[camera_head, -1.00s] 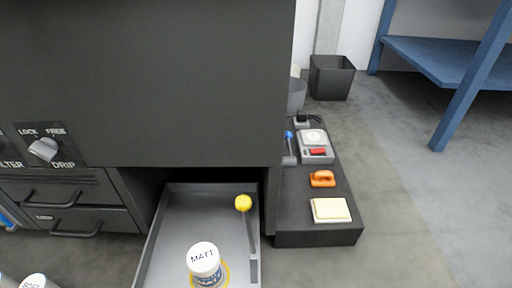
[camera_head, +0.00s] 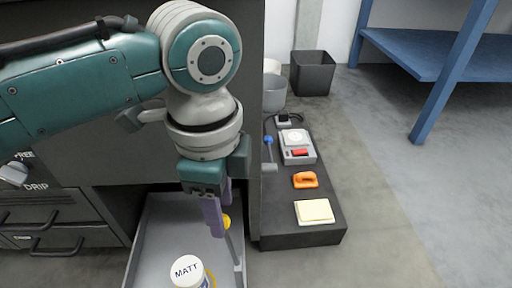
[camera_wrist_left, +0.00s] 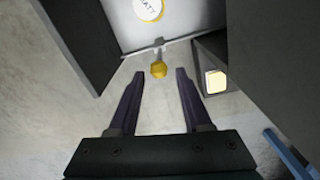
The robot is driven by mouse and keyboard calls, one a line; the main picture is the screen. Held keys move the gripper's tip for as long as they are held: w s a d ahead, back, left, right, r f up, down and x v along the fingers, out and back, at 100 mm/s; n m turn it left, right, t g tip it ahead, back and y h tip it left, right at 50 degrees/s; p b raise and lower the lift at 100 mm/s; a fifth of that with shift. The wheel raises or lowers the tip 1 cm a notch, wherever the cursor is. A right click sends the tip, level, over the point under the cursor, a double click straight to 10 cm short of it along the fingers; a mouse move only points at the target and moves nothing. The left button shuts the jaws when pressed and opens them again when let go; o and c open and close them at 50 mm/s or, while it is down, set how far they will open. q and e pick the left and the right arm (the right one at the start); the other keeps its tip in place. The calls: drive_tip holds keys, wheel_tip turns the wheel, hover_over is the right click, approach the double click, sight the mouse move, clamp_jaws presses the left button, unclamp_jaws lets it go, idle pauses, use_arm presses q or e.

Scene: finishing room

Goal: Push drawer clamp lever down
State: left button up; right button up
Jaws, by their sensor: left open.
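The clamp lever has a yellow ball knob (camera_head: 227,222) and a grey arm along the right side of the open drawer (camera_head: 150,236). In the left wrist view the knob (camera_wrist_left: 158,69) lies just beyond and between the fingertips. My left gripper (camera_head: 218,208) is open, its purple fingers pointing down at the knob and partly covering it in the head view. In the left wrist view the gripper (camera_wrist_left: 159,75) holds nothing. I cannot tell whether a finger touches the knob. A jar marked MATT (camera_head: 187,270) stands in the drawer. My right gripper is not in view.
A dark low platform (camera_head: 318,221) stands right of the drawer. It bears a scale (camera_head: 297,146), an orange clamp-like item (camera_head: 305,180) and a pale yellow pad (camera_head: 314,211). The dark cabinet is close behind my arm. A bin (camera_head: 312,73) stands farther back; the floor at right is clear.

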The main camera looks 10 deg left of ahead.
sight(227, 240)
use_arm(q)
wheel_tip(227, 240, down, 10)
drive_tip(key=b, duration=0.8)
drive_tip(key=shift+r, duration=0.2)
clamp_jaws()
idle(0.7)
